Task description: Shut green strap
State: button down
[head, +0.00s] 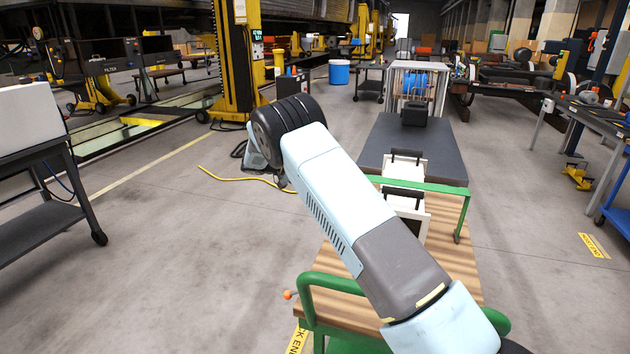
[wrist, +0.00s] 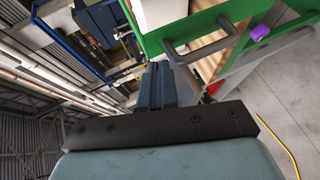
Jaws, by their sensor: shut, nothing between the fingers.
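A flat green band (head: 430,187), which looks like the green strap, runs across the cart over two white cases (head: 408,168) with black handles. At its right end a green leg hangs down beside the cart. In the wrist view a broad green band (wrist: 205,28) crosses the top right, with a grey bar handle and a purple block (wrist: 260,32) near it; I cannot tell if it is the same band. My gripper (wrist: 158,75) shows dark, shut and empty in the wrist view, just below the green band. In the head view my arm hides it.
A yellow cable (head: 235,178) lies on the floor. A grey table (head: 45,225) stands at left.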

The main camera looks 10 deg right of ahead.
jog(key=r+v, duration=0.1)
jog(key=v, duration=0.9)
jog(key=s+d+r+g+y, duration=0.1)
jog(key=s+d+r+y, duration=0.55)
jog(key=d+r, duration=0.65)
jog(key=s+d+r+y, duration=0.1)
jog(key=s+d+r, duration=0.3)
jog(key=s, duration=0.3)
jog(key=s+d+r+y, duration=0.2)
jog(key=s+d+r, duration=0.15)
jog(key=s, duration=0.45)
jog(key=s+d+f+t+y, duration=0.1)
jog(key=s+t+y, duration=0.1)
jog(key=s, duration=1.3)
jog(key=s+d+t+y, duration=0.2)
jog(key=s+t+y, duration=0.1)
jog(key=s, duration=1.3)
jog(key=shift+s+d+f, duration=0.15)
jog(key=shift+d+f, duration=0.15)
jog(key=shift+f, duration=0.1)
